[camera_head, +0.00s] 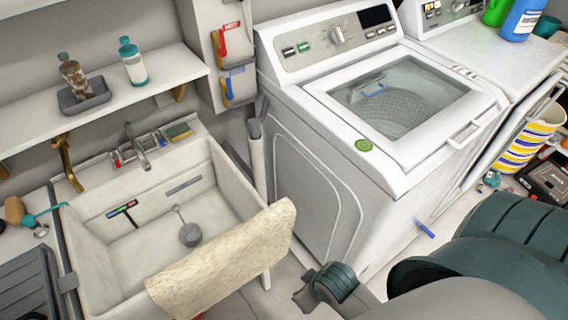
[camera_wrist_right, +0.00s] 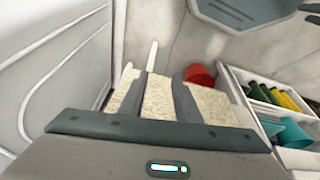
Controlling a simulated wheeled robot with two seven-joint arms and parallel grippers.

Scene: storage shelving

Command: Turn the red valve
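A red valve handle (camera_head: 222,40) sits in the upper white wall box, left of the washing machine, in the head view. A blue valve handle (camera_head: 229,90) sits in the box just below it. My right gripper (camera_head: 316,291) is low, in front of the washer and far below the red valve. In the right wrist view its two dark fingers (camera_wrist_right: 162,86) stand apart, with a beige towel (camera_wrist_right: 160,105) behind them; contact with the towel cannot be told. The red valve does not show in that view. My left gripper is not in view.
The towel also hangs over the front of the white sink (camera_head: 150,265). The washing machine (camera_head: 330,195) stands right of the sink. A shelf (camera_head: 170,85) with bottles is above the sink. A red bucket (camera_wrist_right: 199,75) is on the floor.

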